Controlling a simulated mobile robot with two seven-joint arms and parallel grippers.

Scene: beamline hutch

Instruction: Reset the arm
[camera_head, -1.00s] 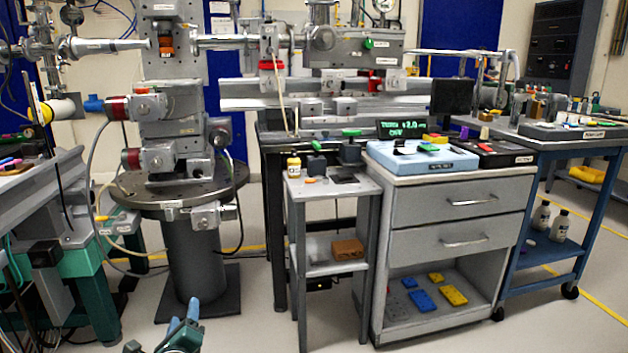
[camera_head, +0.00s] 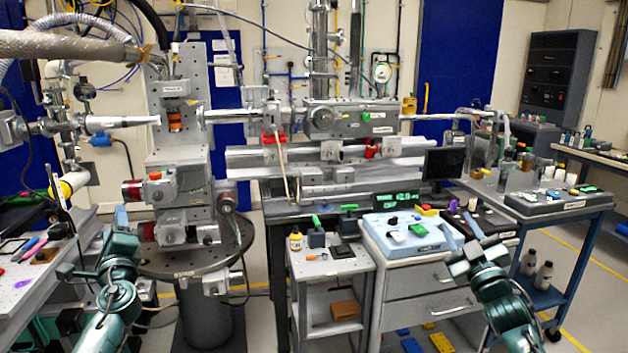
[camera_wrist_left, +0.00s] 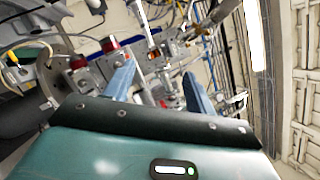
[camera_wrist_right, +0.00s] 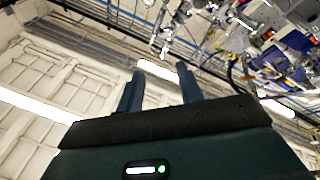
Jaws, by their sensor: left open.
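My left gripper (camera_head: 88,258) is raised at the lower left in the head view, in front of the round base plate. In the left wrist view its two blue-grey fingers (camera_wrist_left: 158,85) stand apart with nothing between them. My right gripper (camera_head: 468,248) is raised at the lower right, in front of the drawer cabinet from this viewpoint. In the right wrist view its fingers (camera_wrist_right: 161,88) are also apart and empty. Neither gripper visibly holds anything.
A drawer cabinet (camera_head: 410,284) with a pale blue tray (camera_head: 392,246) stands at centre right. A small grey stand (camera_head: 300,271) is beside it. A blue cart (camera_head: 578,215) is at right. The steel instrument tower (camera_head: 178,190) stands behind my left arm. A side bench (camera_head: 50,275) is at left.

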